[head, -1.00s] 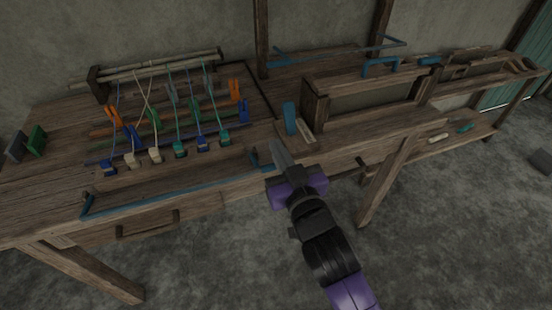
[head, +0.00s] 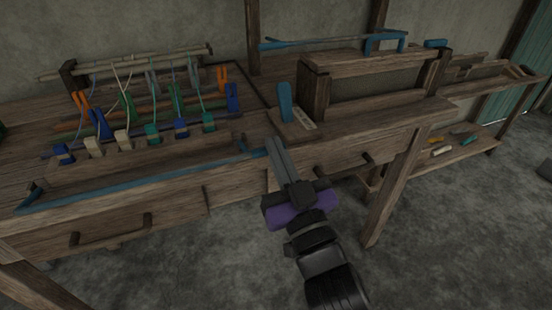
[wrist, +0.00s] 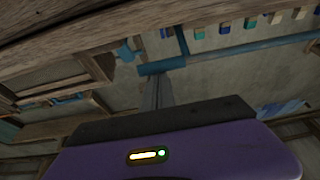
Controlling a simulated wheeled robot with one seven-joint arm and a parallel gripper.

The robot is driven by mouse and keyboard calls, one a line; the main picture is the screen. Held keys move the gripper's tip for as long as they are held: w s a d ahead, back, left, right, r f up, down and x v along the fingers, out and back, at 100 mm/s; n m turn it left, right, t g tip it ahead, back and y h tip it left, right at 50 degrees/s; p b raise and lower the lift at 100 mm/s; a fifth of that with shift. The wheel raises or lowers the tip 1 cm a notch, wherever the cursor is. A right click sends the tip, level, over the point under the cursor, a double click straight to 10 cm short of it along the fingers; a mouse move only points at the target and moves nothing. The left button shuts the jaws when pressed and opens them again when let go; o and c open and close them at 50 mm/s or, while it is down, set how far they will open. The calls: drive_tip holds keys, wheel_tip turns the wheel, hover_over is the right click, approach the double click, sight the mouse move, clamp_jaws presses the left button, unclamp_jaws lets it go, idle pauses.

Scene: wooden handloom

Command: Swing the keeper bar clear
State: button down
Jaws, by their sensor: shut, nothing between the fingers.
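A long blue bar (head: 140,180), which looks like the keeper bar, runs along the front edge of the wooden loom bench, below the row of coloured clips. My gripper (head: 276,145) is shut and empty at the bench's front edge. In the wrist view my shut fingers (wrist: 157,92) point at a short blue piece (wrist: 160,66), from which the blue bar (wrist: 245,48) runs right. I cannot tell whether they touch.
Strung clips and blocks (head: 150,132) stand behind the bar. A wooden frame (head: 375,90) and an upright blue block (head: 285,101) stand to its right. Another blue bar (head: 310,41) lies at the back. Drawer handles (head: 110,230) stick out in front. Open floor lies before the bench.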

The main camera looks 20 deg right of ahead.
drive_tip(key=shift+f+b, duration=0.4)
drive_tip(key=shift+f, duration=0.05)
idle(0.3)
